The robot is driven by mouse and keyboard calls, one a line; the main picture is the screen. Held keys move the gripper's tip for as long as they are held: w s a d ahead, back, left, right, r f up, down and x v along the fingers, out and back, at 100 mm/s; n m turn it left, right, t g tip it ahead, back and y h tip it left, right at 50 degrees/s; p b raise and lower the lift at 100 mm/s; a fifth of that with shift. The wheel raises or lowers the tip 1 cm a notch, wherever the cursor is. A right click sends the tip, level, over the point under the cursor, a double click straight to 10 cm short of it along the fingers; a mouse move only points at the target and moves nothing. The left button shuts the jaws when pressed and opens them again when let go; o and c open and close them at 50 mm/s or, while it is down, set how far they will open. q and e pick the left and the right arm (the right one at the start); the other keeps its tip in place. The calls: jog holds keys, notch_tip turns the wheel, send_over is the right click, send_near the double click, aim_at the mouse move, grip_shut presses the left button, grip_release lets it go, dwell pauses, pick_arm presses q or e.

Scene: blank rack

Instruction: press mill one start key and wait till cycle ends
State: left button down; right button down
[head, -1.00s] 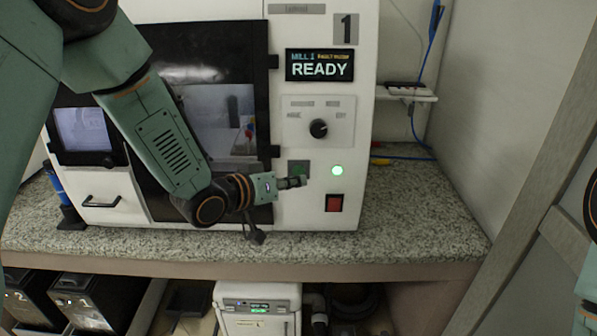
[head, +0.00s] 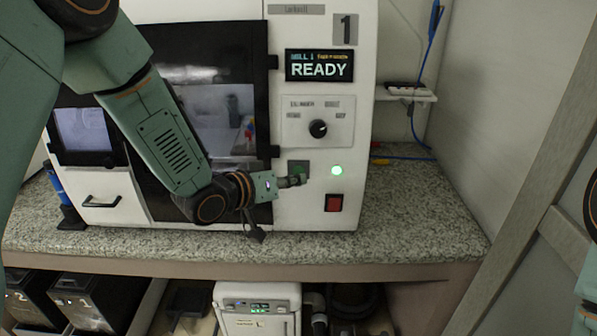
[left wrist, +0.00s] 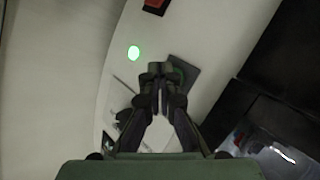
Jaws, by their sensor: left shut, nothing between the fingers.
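Mill one (head: 315,195) is a white machine with a black-framed window, a "1" plate and a display (head: 319,66) that reads READY. Its start key (head: 299,168) is a dark green square on the front panel, partly covered by my left gripper (head: 298,181). The left gripper is shut and empty, with its tips at the lower edge of the key; I cannot tell whether they touch it. In the left wrist view the closed fingertips (left wrist: 158,70) overlap the edge of the dark key plate (left wrist: 187,75). A round green light (head: 337,170) is lit beside the key. My right gripper is not in view.
A red square switch (head: 333,203) sits below the green light, and a black knob (head: 318,128) above it. The speckled counter (head: 420,210) is clear on the right. Dark bins (head: 90,300) and a white unit (head: 258,291) stand below.

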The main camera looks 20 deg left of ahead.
pick_arm(q)
jog(key=shift+w, duration=0.1)
dwell(0.5)
jog(key=shift+w+a, duration=0.15)
jog(key=shift+w, duration=0.2)
